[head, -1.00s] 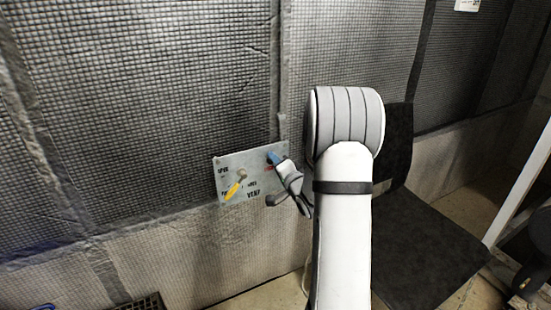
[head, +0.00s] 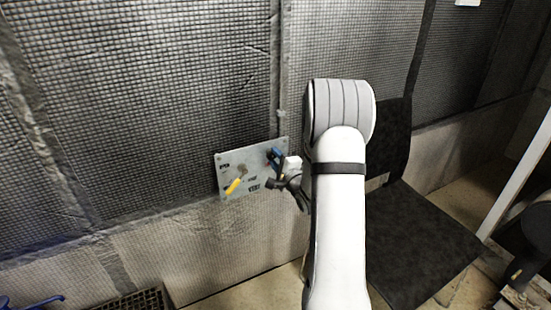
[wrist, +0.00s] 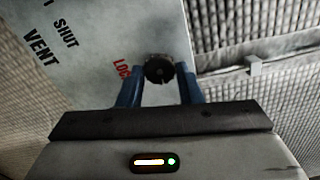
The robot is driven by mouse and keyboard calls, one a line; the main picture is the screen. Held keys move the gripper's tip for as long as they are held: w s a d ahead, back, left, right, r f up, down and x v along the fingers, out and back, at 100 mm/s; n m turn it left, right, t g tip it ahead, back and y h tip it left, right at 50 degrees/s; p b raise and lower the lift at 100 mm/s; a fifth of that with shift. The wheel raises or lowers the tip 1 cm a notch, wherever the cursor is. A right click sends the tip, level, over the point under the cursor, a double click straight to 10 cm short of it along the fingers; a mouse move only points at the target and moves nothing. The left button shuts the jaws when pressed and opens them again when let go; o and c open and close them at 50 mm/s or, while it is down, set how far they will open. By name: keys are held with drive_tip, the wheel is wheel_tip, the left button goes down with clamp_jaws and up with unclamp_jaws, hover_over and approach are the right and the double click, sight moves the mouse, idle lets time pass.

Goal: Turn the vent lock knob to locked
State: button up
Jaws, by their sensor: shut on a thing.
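The vent lock knob (wrist: 158,69) is a small, dark round knob on the pale metal panel (wrist: 95,60). Red lettering (wrist: 122,68), partly hidden and starting "LOC", sits just left of it in the wrist view. My gripper (wrist: 160,84) has a blue finger on each side of the knob and is shut on it. In the head view my gripper (head: 275,158) is at the right part of the panel, and its fingers cover the knob. I cannot tell the knob's exact angle.
A yellow lever (head: 235,184) sticks out of the panel left of my gripper, near "VENT" lettering. A mesh wall (head: 140,90) surrounds the panel. A dark chair (head: 415,225) stands to the right. A floor grate (head: 140,301) lies at lower left.

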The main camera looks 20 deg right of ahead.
drive_tip(key=shift+f, duration=0.1)
idle(0.3)
drive_tip(key=o, duration=1)
drive_tip(key=s+p, duration=0.1)
drive_tip(key=s, duration=0.7)
drive_tip(key=shift+d, duration=0.15)
drive_tip(key=shift+w, duration=0.1)
drive_tip(key=s+a+r+n+g+h+p, duration=0.1)
drive_tip(key=s+a+r+n+g+p, duration=0.25)
drive_tip(key=r+n+p, duration=0.35)
drive_tip(key=s+a+r+n+g+h+p, duration=0.25)
drive_tip(key=a+r+g+p, duration=0.2)
drive_tip(key=r, duration=0.45)
drive_tip(key=s+a+r+n+g+y+p, duration=0.1)
drive_tip(key=s+a+r+n+g+p, duration=0.1)
drive_tip(key=s, duration=0.4)
drive_tip(key=s+a+r+n+g+y+p, duration=0.1)
drive_tip(key=s+a+r+n+g+p, duration=0.2)
drive_tip(key=s+a+r+n+p, duration=0.1)
drive_tip(key=s+a+r+n+g+y+p, duration=0.1)
drive_tip(key=s+a+r+n+g+p, duration=0.1)
drive_tip(key=s, duration=0.8)
drive_tip(key=shift+s+a+r+n+p, duration=0.1)
drive_tip(key=shift+a+r+n+p, duration=0.2)
drive_tip(key=shift+a+r+n, duration=0.55)
drive_tip(key=shift+s+a+r+n+p, duration=0.1)
drive_tip(key=shift+a+r+n+p, duration=0.25)
drive_tip(key=shift+a+r, duration=0.75)
